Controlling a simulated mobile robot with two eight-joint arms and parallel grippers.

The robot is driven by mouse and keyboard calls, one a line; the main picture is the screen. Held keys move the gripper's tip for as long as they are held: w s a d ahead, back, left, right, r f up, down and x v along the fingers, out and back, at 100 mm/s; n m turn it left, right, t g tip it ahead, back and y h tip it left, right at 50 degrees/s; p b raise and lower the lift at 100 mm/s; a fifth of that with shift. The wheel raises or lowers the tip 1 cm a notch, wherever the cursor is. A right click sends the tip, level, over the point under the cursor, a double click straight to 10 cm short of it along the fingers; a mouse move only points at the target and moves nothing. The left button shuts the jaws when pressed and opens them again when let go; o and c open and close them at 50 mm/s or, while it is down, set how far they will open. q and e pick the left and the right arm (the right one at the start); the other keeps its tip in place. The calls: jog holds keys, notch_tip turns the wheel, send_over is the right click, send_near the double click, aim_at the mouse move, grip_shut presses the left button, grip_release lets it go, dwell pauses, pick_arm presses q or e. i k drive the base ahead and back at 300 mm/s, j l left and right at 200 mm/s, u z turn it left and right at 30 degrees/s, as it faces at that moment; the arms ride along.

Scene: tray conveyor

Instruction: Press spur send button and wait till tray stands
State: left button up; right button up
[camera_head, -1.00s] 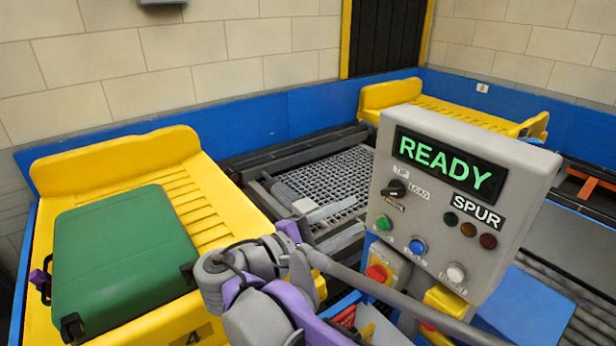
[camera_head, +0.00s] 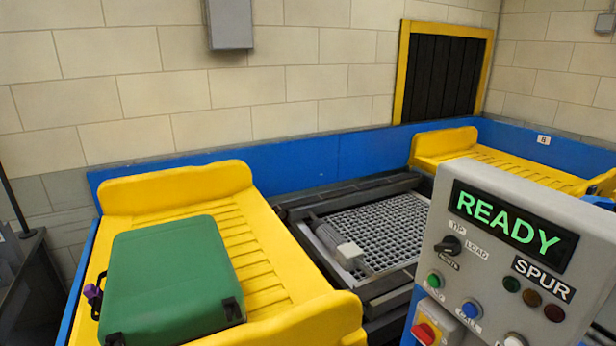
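The grey control box (camera_head: 590,225) stands at the right, its display (camera_head: 512,226) reading READY in green. Below are a black selector knob (camera_head: 448,245) marked TIP and LOAD, a green button (camera_head: 434,280), a blue button (camera_head: 470,310) and a white button (camera_head: 514,340) cut by the bottom edge. The small button labels are too blurred to read. The SPUR lamps (camera_head: 532,298), green, amber and red, look dark. A yellow tray (camera_head: 262,248) holds a green suitcase (camera_head: 170,275) lying flat, with a purple tag on its left side. Neither gripper is in view.
A grated conveyor section (camera_head: 385,235) lies between this tray and another yellow tray (camera_head: 450,142) at the back right. A red knob on a yellow plate (camera_head: 425,333) sits below the box. A blue side wall (camera_head: 310,165) runs behind. A dark doorway (camera_head: 440,80) is beyond.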

aim_at(434, 282)
jog(key=z, duration=1.4)
